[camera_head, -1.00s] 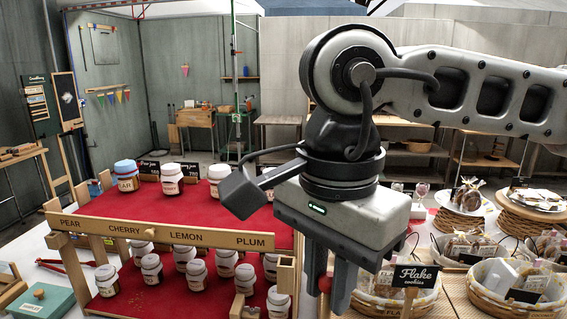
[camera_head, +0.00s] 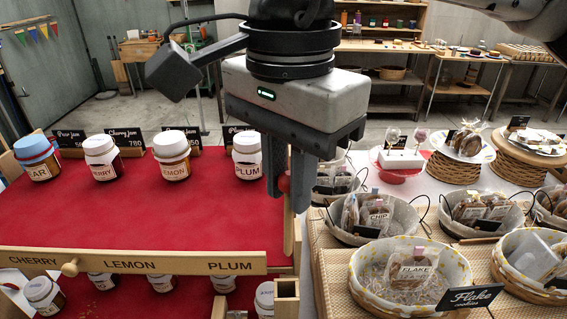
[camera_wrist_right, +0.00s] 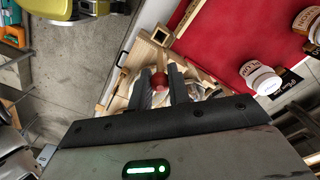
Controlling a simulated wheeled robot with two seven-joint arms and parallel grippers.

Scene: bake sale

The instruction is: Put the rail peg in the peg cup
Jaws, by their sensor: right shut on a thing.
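My right gripper (camera_head: 287,195) hangs near the right end of the jar stand, fingers pointing down. It is shut on a small red-ended peg (camera_head: 284,184); the red round end also shows between the fingertips in the right wrist view (camera_wrist_right: 160,83). A square wooden opening, likely the same cup, shows in the right wrist view (camera_wrist_right: 162,37). My left gripper is not in view.
The lettered wooden rail (camera_head: 150,262) crosses the stand's front, with a wooden peg (camera_head: 70,267) on it. Jars, including the plum jar (camera_head: 247,155), stand on the red cloth (camera_head: 100,225). Cookie baskets (camera_head: 360,285) crowd the right side.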

